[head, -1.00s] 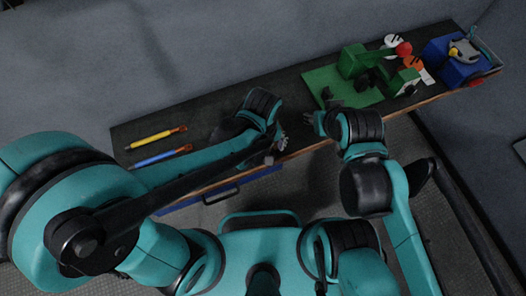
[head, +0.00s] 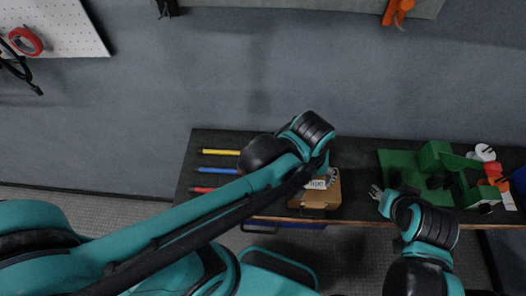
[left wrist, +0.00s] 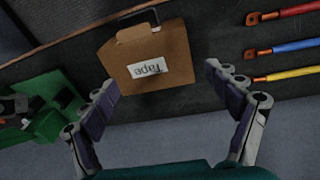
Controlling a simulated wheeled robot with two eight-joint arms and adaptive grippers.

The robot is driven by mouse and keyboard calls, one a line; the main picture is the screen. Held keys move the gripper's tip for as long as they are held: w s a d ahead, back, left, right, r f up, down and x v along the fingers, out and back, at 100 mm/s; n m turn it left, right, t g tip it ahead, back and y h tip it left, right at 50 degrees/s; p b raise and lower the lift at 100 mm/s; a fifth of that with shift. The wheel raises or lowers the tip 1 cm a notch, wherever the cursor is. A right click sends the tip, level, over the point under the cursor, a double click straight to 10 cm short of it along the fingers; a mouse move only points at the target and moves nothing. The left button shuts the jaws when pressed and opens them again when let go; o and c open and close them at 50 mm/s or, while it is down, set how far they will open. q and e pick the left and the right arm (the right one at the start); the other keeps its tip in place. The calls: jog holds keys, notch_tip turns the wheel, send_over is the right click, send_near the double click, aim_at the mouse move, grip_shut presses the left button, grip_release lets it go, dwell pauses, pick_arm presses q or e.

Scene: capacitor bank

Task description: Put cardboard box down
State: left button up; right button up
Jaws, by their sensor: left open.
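The cardboard box (head: 326,194) sits at the front edge of the dark workbench (head: 350,160), partly hidden by my left arm in the head view. In the left wrist view the box (left wrist: 168,42) is brown with a white label reading "Tape". My left gripper (left wrist: 160,80) is open and empty, its fingers spread apart on the near side of the box. In the head view my left gripper (head: 328,178) is over the box's back part. My right gripper (head: 376,192) is near the bench's front edge, right of the box; its finger opening is too small to tell.
Yellow (head: 221,152), blue (head: 215,170) and red (head: 202,189) bars with copper ends lie on the bench at left. A green fixture (head: 436,160) stands at right. A drawer handle (head: 258,229) shows below the front edge. Bench behind the box is clear.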

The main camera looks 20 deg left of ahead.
pick_arm(q)
jog(key=a+r+m+t, duration=0.1)
jog(key=a+r+t, duration=0.1)
jog(key=a, duration=0.6)
jog(key=w+a+r+m+t, duration=0.1)
jog(key=a+t, duration=0.2)
jog(key=a, duration=0.4)
jog(key=shift+a+r+m+t+y, duration=0.3)
jog(key=shift+a+r+y, duration=0.05)
jog(key=shift+r+y, duration=0.05)
notch_tip(320, 180, down, 9)
jog(key=b, duration=0.9)
jog(key=shift+c, duration=0.3)
